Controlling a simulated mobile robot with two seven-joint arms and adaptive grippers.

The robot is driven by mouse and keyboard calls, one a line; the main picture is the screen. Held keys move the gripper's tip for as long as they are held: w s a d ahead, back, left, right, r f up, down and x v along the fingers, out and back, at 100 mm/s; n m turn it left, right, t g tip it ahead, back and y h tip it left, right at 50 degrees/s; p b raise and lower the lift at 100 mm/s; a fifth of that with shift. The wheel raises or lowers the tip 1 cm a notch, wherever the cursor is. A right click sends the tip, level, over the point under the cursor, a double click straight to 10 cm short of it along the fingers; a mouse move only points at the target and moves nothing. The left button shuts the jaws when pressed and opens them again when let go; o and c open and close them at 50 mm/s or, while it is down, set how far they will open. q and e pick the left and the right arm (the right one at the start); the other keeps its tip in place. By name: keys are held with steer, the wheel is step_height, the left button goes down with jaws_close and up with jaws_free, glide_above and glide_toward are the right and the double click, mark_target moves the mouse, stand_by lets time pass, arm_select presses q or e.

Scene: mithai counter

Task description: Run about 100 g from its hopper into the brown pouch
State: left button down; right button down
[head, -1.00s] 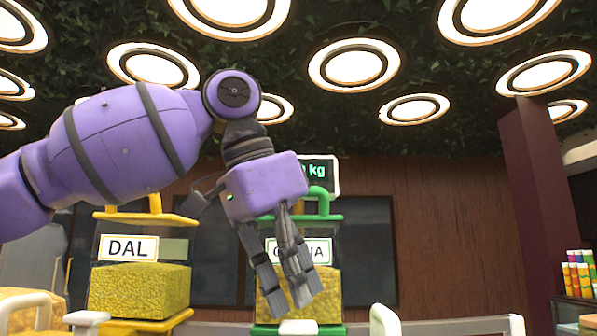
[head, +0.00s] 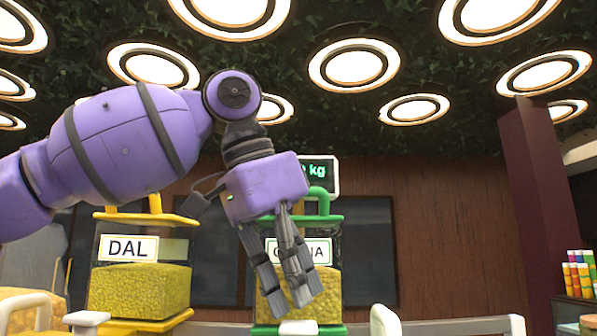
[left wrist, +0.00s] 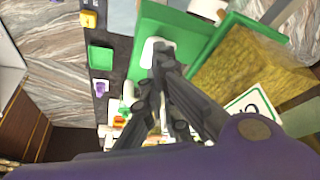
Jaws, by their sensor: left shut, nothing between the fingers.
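My left gripper (head: 292,300) is shut and empty. In the head view it hangs in front of the green-framed hopper (head: 329,290), which holds yellow grain and has a label partly hidden by my fingers. In the left wrist view my fingertips (left wrist: 162,55) overlap a white piece by the green part (left wrist: 185,30) of that hopper; I cannot tell whether they touch. A yellow-framed hopper marked DAL (head: 140,290) stands to the left. A display (head: 324,174) above the green hopper reads "kg", its figures hidden by my gripper. I cannot make out a brown pouch. My right gripper is not in view.
A white rail (head: 460,324) runs low at the right of the head view. Coloured containers (head: 577,275) stand at the far right. The left wrist view shows a marbled surface (left wrist: 45,45) and a dark strip with small coloured pieces.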

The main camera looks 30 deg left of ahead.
arm_select(q)
steer(key=shift+f, duration=0.15)
steer(key=shift+f, duration=1)
steer(key=shift+r, duration=0.1)
stand_by(1.7)
steer(key=shift+r, duration=1)
stand_by(4.0)
